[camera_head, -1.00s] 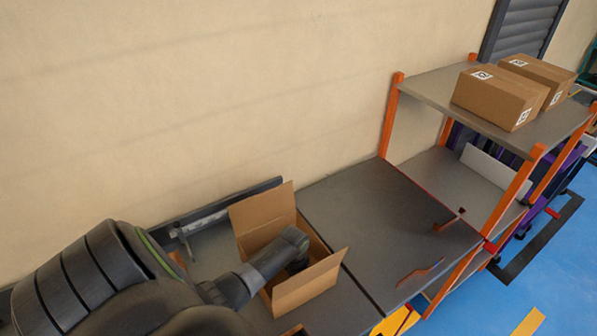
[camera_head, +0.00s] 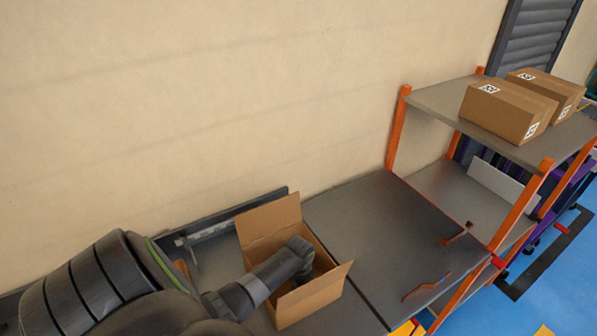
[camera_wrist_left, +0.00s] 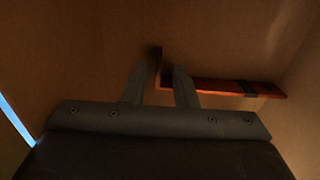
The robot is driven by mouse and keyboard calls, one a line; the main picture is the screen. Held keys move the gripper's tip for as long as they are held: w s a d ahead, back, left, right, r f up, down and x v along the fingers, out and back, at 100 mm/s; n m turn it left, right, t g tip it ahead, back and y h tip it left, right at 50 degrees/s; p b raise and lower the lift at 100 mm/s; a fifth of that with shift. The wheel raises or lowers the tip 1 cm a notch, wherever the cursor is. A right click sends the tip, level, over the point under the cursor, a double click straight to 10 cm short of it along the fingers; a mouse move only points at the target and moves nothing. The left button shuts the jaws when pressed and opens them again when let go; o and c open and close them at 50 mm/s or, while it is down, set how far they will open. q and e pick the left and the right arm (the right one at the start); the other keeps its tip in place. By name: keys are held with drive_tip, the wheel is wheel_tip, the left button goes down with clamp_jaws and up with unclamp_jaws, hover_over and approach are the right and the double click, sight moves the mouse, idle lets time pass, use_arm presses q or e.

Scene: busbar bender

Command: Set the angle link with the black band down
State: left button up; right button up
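The copper-red angle link (camera_wrist_left: 220,87) with a black band (camera_wrist_left: 250,88) near one end is inside the cardboard box (camera_head: 312,297), seen in the left wrist view. Its short leg shows between my fingertips, and its long leg runs right behind the right finger. My left gripper (camera_wrist_left: 160,85) is open, its fingers apart with a clear gap; I see no finger closed on the link. In the head view my left arm reaches down into the box, and the fingers are hidden there. My right gripper is not in view.
The box stands open-flapped on the grey table (camera_head: 375,235) by the wall. Two other copper-coloured angle pieces lie on the right, one farther back (camera_head: 457,234) and one near the front edge (camera_head: 427,287). An orange-posted shelf (camera_head: 397,130) with cartons (camera_head: 507,110) stands at the right.

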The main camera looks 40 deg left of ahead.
use_arm(q)
wheel_tip(320, 180, up, 12)
drive_tip(key=b, duration=0.1)
drive_tip(key=shift+f, duration=0.2)
idle(0.7)
